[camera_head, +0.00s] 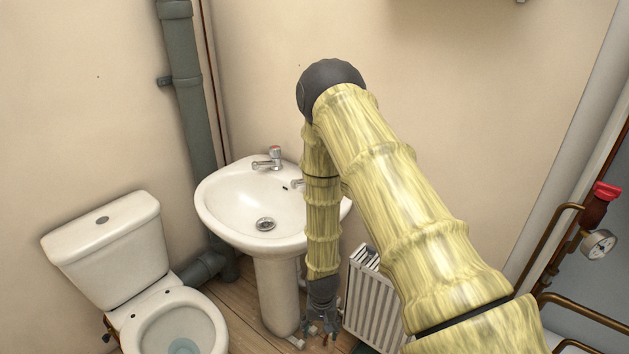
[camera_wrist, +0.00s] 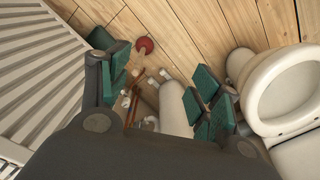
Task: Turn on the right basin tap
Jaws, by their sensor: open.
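The white basin (camera_head: 225,212) stands on a pedestal (camera_head: 277,290) near the wall corner. Its left tap (camera_head: 270,159) shows clearly at the back rim, with a small red mark on top. The right tap (camera_head: 297,183) is mostly hidden behind my forearm; only its spout end shows. My gripper (camera_head: 322,320) hangs low, pointing down beside the pedestal and in front of the basin, below rim height and well apart from the taps. In the wrist view, my gripper (camera_wrist: 163,90) is open, its green-padded fingers spread with nothing held. No tap can be made out there.
A toilet (camera_head: 112,245) stands left of the basin. A white radiator (camera_head: 372,300) is right of my gripper; it also shows in the wrist view (camera_wrist: 45,75). Copper pipes and a gauge (camera_head: 599,244) are at far right. A round red object (camera_wrist: 144,45) lies low near the floor.

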